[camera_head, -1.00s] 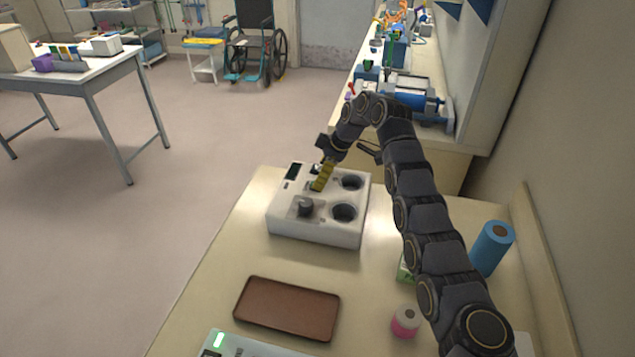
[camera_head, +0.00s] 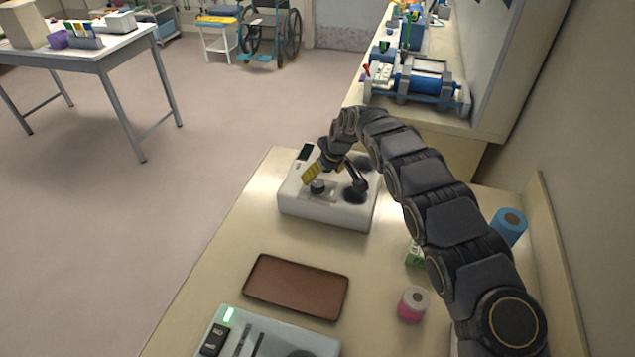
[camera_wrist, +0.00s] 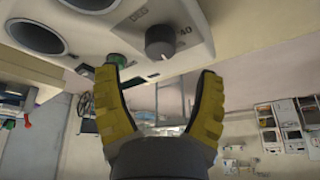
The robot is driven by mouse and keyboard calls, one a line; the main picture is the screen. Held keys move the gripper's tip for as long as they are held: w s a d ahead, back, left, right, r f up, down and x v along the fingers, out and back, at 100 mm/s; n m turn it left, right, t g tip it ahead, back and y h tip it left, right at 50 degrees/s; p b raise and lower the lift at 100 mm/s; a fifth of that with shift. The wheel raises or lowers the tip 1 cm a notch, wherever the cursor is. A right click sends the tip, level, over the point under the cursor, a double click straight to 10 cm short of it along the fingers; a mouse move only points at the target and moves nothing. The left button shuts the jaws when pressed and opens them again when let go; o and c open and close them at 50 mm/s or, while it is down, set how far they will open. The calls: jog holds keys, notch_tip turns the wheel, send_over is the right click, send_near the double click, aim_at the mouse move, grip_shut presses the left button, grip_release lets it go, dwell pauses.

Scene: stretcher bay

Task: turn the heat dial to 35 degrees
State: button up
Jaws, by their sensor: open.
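The heat dial (camera_wrist: 159,42) is a grey round knob on the white heater box (camera_head: 328,214). In the wrist view it has a pale pointer mark, and "40" is printed beside it. The dial (camera_head: 317,187) also shows in the head view, at the front left of the box top. My gripper (camera_head: 333,183) is over the box with its yellow-padded fingers spread on either side of the dial's area. In the wrist view my gripper (camera_wrist: 163,80) is open and empty, with the dial beyond its fingertips, apart from them. A green round part (camera_wrist: 117,60) is near the left fingertip.
The box has two dark round wells (camera_wrist: 35,32) beside the dial. A brown tray (camera_head: 296,287), a pink-and-white roll (camera_head: 412,304), a blue roll (camera_head: 508,227) and a grey device (camera_head: 270,340) are on the table. The table is clear left of the box.

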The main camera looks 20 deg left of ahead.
aim_at(318, 182)
jog(key=shift+x, duration=2.65)
jog(key=c, duration=1.1)
